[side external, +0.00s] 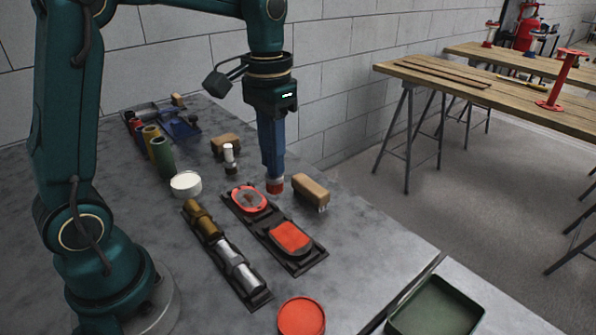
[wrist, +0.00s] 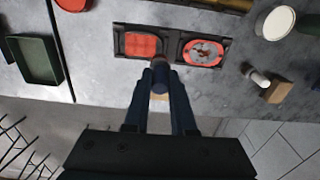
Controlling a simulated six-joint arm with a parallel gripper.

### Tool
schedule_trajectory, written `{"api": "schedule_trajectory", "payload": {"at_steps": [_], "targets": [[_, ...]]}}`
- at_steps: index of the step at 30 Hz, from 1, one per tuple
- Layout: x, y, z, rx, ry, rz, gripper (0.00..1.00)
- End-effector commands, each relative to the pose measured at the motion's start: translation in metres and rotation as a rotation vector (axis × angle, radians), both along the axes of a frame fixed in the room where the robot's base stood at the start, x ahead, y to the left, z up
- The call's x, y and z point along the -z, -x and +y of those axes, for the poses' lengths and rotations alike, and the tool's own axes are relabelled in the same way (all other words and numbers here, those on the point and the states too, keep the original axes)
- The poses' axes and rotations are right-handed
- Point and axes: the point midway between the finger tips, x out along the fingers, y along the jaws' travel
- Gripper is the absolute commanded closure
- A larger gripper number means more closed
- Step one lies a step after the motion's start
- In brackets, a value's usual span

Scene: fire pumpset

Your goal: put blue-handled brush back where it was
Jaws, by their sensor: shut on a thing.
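My gripper (side external: 274,180) points down above the grey table, beside a black two-part holder. Its long dark blue fingers are shut on a short round thing, taken as the blue-handled brush (wrist: 159,80). In the wrist view the brush shows as a dark blue cylinder with a brownish end between the fingertips.
A wooden block brush (side external: 311,190) stands just right of my gripper. A rack of metal cylinders (side external: 226,254), a white round tub (side external: 186,184), a red disc (side external: 301,317) and a green tray (side external: 436,307) lie around.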

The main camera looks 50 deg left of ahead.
Motion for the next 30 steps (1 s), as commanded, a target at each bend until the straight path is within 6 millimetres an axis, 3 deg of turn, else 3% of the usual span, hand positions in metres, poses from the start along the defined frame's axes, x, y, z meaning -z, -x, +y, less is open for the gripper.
{"api": "schedule_trajectory", "payload": {"at_steps": [8,13,24,30], "targets": [[-0.012,-0.023,-0.041,0.351,-0.001,-0.009,1.0],[-0.007,-0.027,-0.064,0.426,0.0,-0.006,1.0],[0.039,-0.026,-0.139,0.432,0.0,0.001,1.0],[0.057,-0.027,-0.17,0.427,0.0,-0.002,1.0]]}}
